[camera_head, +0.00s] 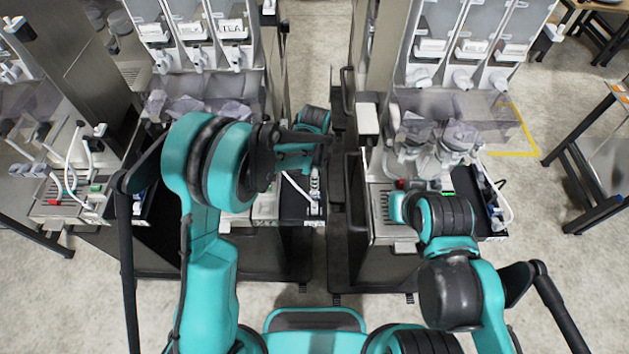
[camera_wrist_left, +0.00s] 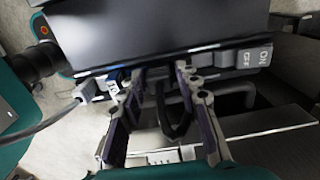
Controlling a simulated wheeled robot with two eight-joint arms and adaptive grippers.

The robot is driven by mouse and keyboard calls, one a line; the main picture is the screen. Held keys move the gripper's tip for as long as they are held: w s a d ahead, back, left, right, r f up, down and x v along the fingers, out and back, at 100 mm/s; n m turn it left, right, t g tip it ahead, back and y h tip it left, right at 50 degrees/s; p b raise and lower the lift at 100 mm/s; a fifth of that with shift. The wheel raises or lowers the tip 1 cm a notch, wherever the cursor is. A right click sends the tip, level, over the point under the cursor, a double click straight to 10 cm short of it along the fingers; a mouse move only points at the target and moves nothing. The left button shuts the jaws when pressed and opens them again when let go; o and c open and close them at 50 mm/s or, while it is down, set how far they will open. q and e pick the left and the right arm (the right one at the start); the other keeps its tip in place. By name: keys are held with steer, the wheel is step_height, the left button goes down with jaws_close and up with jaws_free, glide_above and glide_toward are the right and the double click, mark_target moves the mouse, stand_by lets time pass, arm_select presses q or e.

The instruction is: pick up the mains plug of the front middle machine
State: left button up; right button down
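The front middle machine (camera_head: 195,60) stands left of centre in the head view. A white lead (camera_head: 297,187) runs over its dark side shelf to small white connectors (camera_head: 315,190). I cannot tell which of them is the mains plug. In the left wrist view my left gripper (camera_wrist_left: 160,75) is open, its fingers apart on both sides of a dark gap at the machine's lower edge. A pale grey connector (camera_wrist_left: 84,91) with a grey cable lies left of the fingers, apart from them. In the head view my left arm hides these fingertips. My right gripper cannot be made out.
A switch marked ON and OFF (camera_wrist_left: 255,57) sits right of the fingers. A dark loop (camera_wrist_left: 177,125) shows between them, and a white socket strip (camera_wrist_left: 165,156) below. The right machine (camera_head: 455,50) stands across a narrow gap. Floor (camera_head: 300,300) is clear in front.

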arm_select(q)
jaws_close()
steer(key=shift+r, duration=0.1)
step_height(320, 180, up, 10)
steer(key=shift+p, duration=0.85)
steer(key=shift+r+p, duration=0.7)
steer(key=shift+r, duration=0.35)
stand_by(0.3)
step_height(320, 180, up, 3)
steer(key=shift+f+p, duration=0.1)
steer(key=shift+p, duration=0.7)
